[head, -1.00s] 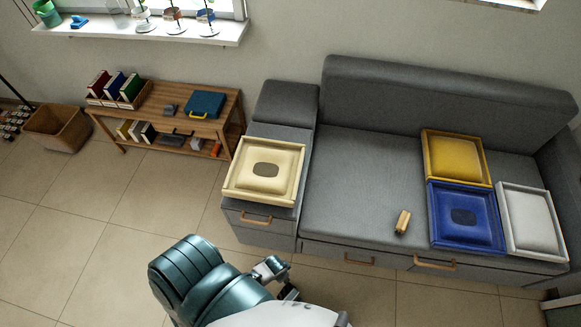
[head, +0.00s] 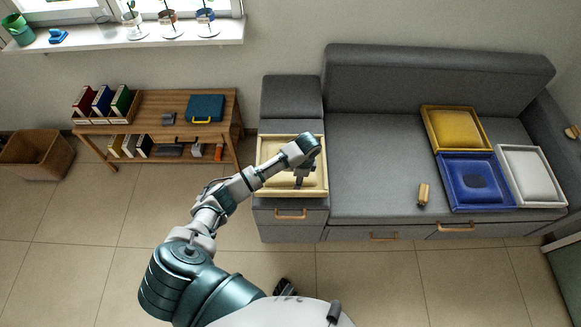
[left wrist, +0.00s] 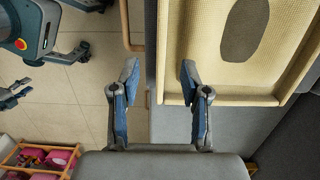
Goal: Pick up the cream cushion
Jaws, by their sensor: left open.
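The cream cushion (head: 277,151) lies in a shallow cream tray (head: 292,194) on the grey left section of the sofa. My left arm reaches across it in the head view and covers part of it. My left gripper (head: 301,180) points down over the tray's right part and is open and empty. In the left wrist view the two blue-grey fingers of the left gripper (left wrist: 160,88) are apart, with one beside the tray's edge. The cushion (left wrist: 207,38) with its dark oval patch fills the upper right there.
Yellow (head: 455,130), blue (head: 465,170) and white (head: 533,175) cushions lie in trays at the sofa's right. A low wooden shelf (head: 160,103) with books stands left. The middle seat (head: 375,155) is mostly clear.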

